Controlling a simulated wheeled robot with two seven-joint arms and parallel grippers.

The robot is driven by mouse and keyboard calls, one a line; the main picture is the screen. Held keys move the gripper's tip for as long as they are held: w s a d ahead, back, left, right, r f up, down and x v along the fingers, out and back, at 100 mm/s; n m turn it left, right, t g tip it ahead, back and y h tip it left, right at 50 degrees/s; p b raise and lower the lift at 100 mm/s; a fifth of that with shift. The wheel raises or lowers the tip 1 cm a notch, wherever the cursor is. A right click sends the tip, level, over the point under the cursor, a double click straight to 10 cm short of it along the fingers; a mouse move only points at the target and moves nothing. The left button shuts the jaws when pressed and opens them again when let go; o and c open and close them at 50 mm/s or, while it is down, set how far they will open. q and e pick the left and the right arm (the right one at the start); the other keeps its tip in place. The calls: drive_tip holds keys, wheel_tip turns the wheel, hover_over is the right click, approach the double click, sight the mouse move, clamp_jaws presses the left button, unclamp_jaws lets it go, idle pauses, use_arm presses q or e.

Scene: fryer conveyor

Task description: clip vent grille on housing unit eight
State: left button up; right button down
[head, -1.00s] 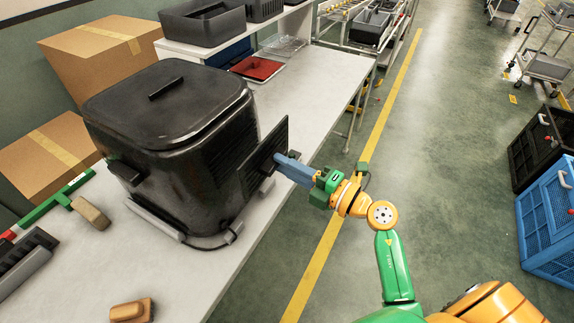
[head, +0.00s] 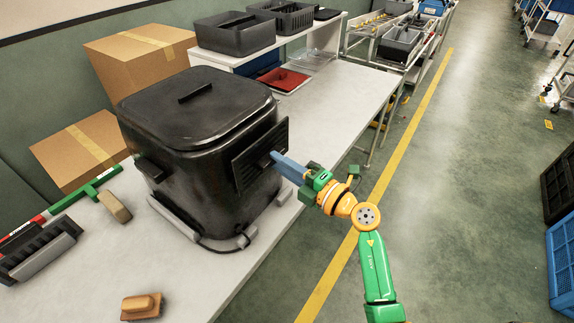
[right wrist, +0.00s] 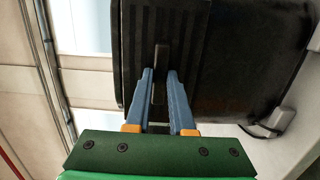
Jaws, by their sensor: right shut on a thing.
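The black fryer housing (head: 195,185) stands on the white table with its lid closed. The black slatted vent grille (head: 254,160) is upright against the housing's right side; whether it is clipped on, I cannot tell. My right gripper (head: 274,158) is shut on the grille's raised grip from the table's right side. In the right wrist view, the blue fingers (right wrist: 160,82) close on the grip, and the grille (right wrist: 140,50) lies over the dark housing (right wrist: 235,70). My left gripper is out of view.
The white table (head: 205,290) holds a wooden block (head: 142,306), a green-handled tool (head: 85,195) and a black brush-like item (head: 38,252). Cardboard boxes (head: 140,55) stand behind the housing. A red tray (head: 283,80) lies beyond it. The floor right of the table is open.

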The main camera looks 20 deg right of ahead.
drive_tip(key=shift+w+a, duration=0.15)
drive_tip(key=shift+w, duration=0.05)
idle(0.5)
drive_tip(key=shift+w+a, duration=0.15)
drive_tip(key=shift+w, duration=0.05)
drive_tip(key=shift+p, duration=0.6)
idle(0.4)
drive_tip(key=shift+w+a+r, duration=0.1)
drive_tip(key=shift+w+a, duration=0.2)
drive_tip(key=shift+w, duration=0.1)
idle(1.2)
drive_tip(key=shift+w+a, duration=0.1)
